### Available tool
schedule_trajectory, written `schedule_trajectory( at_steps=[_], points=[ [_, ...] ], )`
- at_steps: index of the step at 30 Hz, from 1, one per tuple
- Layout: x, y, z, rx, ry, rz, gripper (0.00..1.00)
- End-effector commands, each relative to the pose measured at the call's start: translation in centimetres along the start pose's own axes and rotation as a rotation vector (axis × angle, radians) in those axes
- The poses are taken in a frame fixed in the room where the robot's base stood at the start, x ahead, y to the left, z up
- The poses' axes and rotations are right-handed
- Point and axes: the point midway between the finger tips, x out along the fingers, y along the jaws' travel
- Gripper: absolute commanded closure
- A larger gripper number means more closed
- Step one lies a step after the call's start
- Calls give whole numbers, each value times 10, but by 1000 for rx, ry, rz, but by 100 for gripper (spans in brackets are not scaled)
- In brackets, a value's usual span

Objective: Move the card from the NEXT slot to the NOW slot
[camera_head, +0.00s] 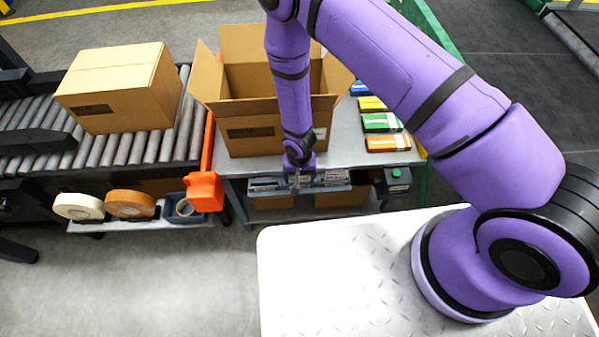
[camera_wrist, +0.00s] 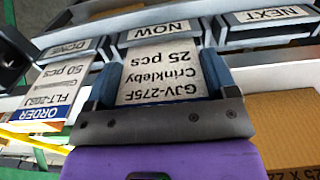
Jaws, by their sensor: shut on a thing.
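My gripper (camera_wrist: 160,82) is shut on a white card (camera_wrist: 162,75) printed "GJV-275F Crinkleby 25 pcs", with a dark blue finger at each side edge. In the wrist view, the card's far edge is at the NOW slot (camera_wrist: 160,32), against or just in front of its label; I cannot tell whether it is seated. The NEXT slot (camera_wrist: 268,16), to the right, shows no card. The DONE slot (camera_wrist: 68,48), to the left, holds an order card (camera_wrist: 50,95) reading "FLT-208J 50 pcs". In the head view my gripper (camera_head: 300,180) is at the rack on the table's front edge, and hides part of it.
An open cardboard box (camera_head: 255,135) stands on the table behind the rack. Several coloured packs (camera_head: 382,122) lie to its right. A closed carton (camera_head: 115,85) sits on the roller conveyor at left. Tape rolls (camera_head: 130,203) and an orange part (camera_head: 203,190) are left of the rack.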

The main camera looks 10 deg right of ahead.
Motion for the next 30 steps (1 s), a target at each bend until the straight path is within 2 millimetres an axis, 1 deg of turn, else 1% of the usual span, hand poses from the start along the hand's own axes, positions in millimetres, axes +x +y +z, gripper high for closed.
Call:
schedule_trajectory(
  at_steps=[7, 8, 9, 10, 11, 17, 20, 23, 25, 30],
  points=[
    [0, 0, 0, 0, 0, 0, 42],
    [0, 0, 0, 0, 0, 0, 19],
    [0, 0, 0, 0, 0, 0, 10],
    [0, 0, 0, 0, 0, 0, 3],
    [0, 0, 0, 0, 0, 0, 0],
    [0, 0, 0, 1, 0, 0, 0],
    [-4, 0, 0, 1, 1, 0, 0],
    [-12, 0, -1, 1, 1, -1, 0],
    [-22, 0, -1, 3, 2, -1, 0],
    [-52, 0, -1, 1, 3, -2, 0]
  ],
)
